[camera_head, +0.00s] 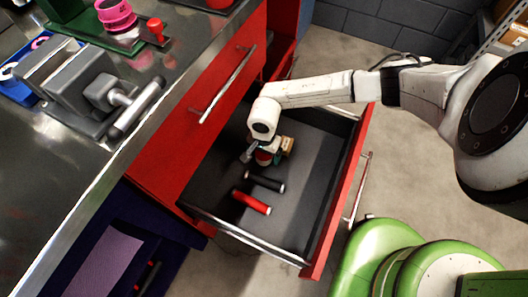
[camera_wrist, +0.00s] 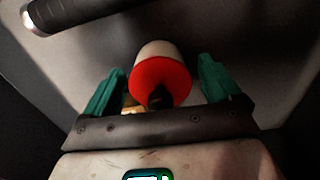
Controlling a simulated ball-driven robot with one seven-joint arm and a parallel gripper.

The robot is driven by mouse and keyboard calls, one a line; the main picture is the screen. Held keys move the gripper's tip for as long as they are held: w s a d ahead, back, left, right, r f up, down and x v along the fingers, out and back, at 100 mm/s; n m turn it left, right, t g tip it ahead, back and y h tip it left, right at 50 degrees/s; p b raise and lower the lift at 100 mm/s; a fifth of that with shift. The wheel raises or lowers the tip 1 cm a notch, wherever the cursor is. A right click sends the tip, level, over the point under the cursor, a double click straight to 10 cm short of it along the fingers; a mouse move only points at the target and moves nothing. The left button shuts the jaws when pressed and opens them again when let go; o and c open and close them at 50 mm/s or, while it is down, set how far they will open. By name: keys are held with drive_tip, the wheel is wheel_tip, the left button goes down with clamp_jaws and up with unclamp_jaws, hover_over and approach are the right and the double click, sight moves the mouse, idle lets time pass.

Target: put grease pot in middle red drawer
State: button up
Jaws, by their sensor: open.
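The grease pot (camera_wrist: 160,78), white with a red top and a dark piece at its centre, sits between my gripper's two teal fingers in the wrist view. My gripper (camera_wrist: 160,88) is open, with a gap between the pot and each finger. In the head view my gripper (camera_head: 262,153) is down inside the pulled-out red drawer (camera_head: 338,190), near its back. A red and white bit of the pot (camera_head: 264,159) shows under it. The pot appears to be at the drawer floor; its underside is hidden.
A black-handled tool (camera_head: 265,183) and a red-handled tool (camera_head: 252,203) lie in the drawer, left of its front panel. A closed red drawer front with a handle (camera_head: 228,86) stands above. Green wheeled equipment (camera_head: 375,255) is close outside the drawer's front. The bench top (camera_head: 60,165) is at left.

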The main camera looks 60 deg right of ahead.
wheel_tip(320, 180, up, 12)
drive_tip(key=p, duration=1.1)
drive_tip(key=shift+r, duration=0.1)
